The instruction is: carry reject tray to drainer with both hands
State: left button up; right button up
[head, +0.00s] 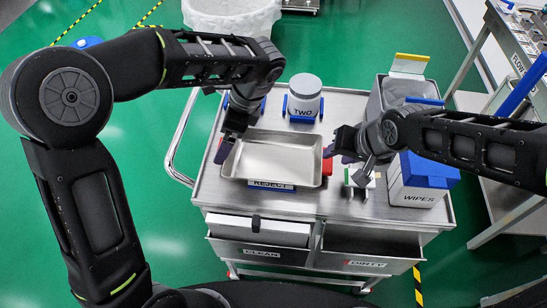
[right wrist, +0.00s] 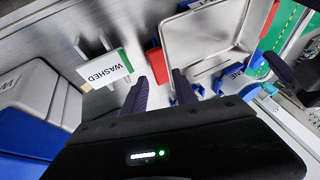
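The reject tray (head: 275,135) is a shallow, empty metal tray lying flat on the cart top, with a REJECT label (head: 271,186) at its front. It also shows in the right wrist view (right wrist: 205,45). My left gripper (head: 226,150) is at the tray's left rim; its finger gap is hidden. My right gripper (head: 332,150) is just off the tray's right side. I see no drainer that I can make out.
A jar marked TWO (head: 304,98) stands behind the tray. A WASHED card (right wrist: 104,68) stands near my right gripper. A blue-lidded WIPES box (head: 420,180) and a grey bin (head: 385,92) stand at right.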

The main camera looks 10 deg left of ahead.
pick_arm(q)
jog(key=x, duration=0.7)
pick_arm(e)
jog(key=x, duration=0.7)
pick_arm(q)
jog(key=shift+c, duration=0.4)
pick_arm(e)
jog(key=shift+c, duration=0.3)
pick_arm(q)
jog(key=c, duration=0.7)
pick_arm(e)
grip_shut()
pick_arm(q)
jog(key=c, duration=1.3)
pick_arm(e)
jog(key=shift+r, duration=0.1)
